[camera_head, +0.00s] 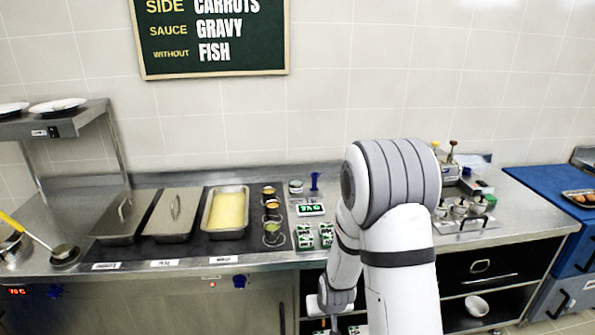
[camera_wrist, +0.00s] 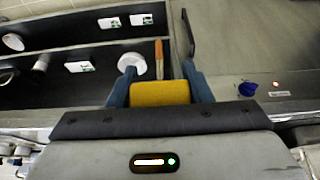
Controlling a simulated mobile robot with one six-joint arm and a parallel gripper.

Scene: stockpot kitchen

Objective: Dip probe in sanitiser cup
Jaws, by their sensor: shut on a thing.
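My gripper (camera_wrist: 159,82) is shut on a yellow block-like piece (camera_wrist: 160,93) in the wrist view; it may be the probe's handle. A thin orange stick (camera_wrist: 158,60) shows just beyond it, and I cannot tell whether it is part of the held piece. In the head view my gripper (camera_head: 324,306) is low, in front of the counter's front edge, and what it holds is not clear there. A small round metal cup (camera_head: 296,187) stands at the back of the counter beside a blue stand (camera_head: 315,182); I cannot tell whether it holds sanitiser.
Several jars (camera_head: 271,209) stand beside a yellow-filled pan (camera_head: 226,210). Open shelves below hold a white bowl (camera_head: 477,306). My arm hides part of the counter.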

